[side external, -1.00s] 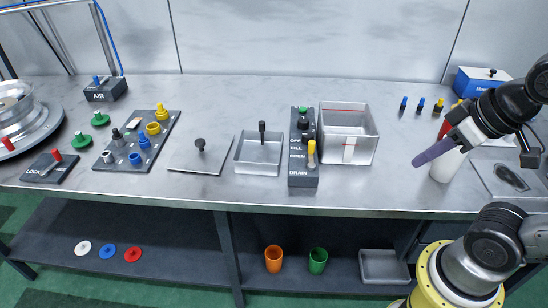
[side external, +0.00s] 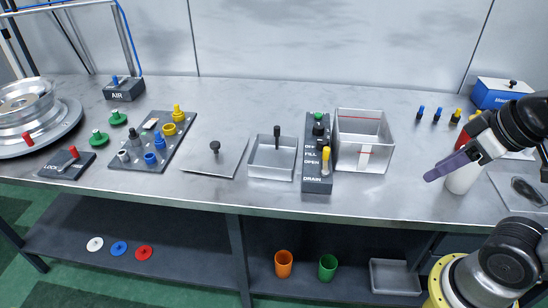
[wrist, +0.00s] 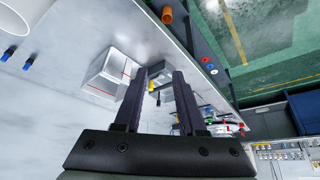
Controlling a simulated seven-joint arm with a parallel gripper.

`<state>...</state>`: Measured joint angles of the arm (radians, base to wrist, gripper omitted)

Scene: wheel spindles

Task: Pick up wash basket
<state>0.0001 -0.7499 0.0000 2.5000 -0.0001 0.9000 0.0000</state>
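The wash basket seems to be the shallow square metal tray (side external: 271,158) with an upright black handle, resting on the bench left of the drain control panel. My gripper (side external: 430,176) is well to its right, raised over the right part of the bench and empty. In the wrist view my gripper (wrist: 157,76) shows two dark fingers spread apart with nothing between them. The basket is not clearly made out in that view; small dark and yellow parts show far off between the fingers.
The control panel (side external: 318,165) and a deep metal tank (side external: 363,140) stand between basket and gripper. A flat plate with a black knob (side external: 214,147) lies left of the basket. A white cylinder (side external: 462,178) stands close by my gripper. The bench front is mostly clear.

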